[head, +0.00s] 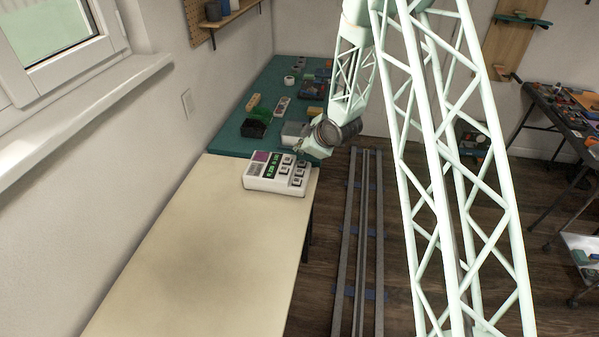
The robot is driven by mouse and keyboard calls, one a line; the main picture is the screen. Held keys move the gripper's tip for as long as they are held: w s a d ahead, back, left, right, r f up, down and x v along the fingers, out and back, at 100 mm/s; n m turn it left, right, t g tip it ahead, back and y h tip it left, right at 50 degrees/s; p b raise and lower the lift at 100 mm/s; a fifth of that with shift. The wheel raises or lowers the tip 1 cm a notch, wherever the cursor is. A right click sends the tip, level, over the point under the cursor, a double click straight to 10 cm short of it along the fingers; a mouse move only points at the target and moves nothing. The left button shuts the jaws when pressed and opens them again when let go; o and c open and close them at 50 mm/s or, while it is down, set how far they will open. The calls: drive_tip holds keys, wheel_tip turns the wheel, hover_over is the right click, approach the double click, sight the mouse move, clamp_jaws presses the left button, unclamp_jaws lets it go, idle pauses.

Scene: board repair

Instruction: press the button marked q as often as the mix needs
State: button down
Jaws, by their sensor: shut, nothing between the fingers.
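A white box with buttons (254,184) sits at the far end of the cream table, near its right edge. It has a purple patch, a dark display with green characters, and several dark-marked buttons (286,160) on its right part. The letters on the buttons are too small to read, so I cannot tell which is q. My gripper (301,150) is shut and empty, just above and behind the upper right buttons. I cannot tell whether its tip touches a button.
The cream table (200,250) is otherwise bare. Behind it, a green-topped table (226,138) holds a black box (254,128), a grey block (293,134) and several small parts. Floor rails (364,250) run along the right. A window sill (80,105) juts out at left.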

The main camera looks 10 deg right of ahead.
drive_tip(key=b, duration=0.2)
hover_over(299, 172)
drive_tip(key=shift+f, duration=2.75)
drive_tip(key=shift+f+b, duration=1.2)
drive_tip(key=shift+f, duration=0.2)
drive_tip(key=shift+f+b, duration=1)
drive_tip(key=shift+b, duration=0.2)
drive_tip(key=shift+r, duration=0.95)
drive_tip(key=shift+r, duration=0.15)
drive_tip(key=shift+r+p, duration=1.15)
drive_tip(key=shift+r, duration=1.25)
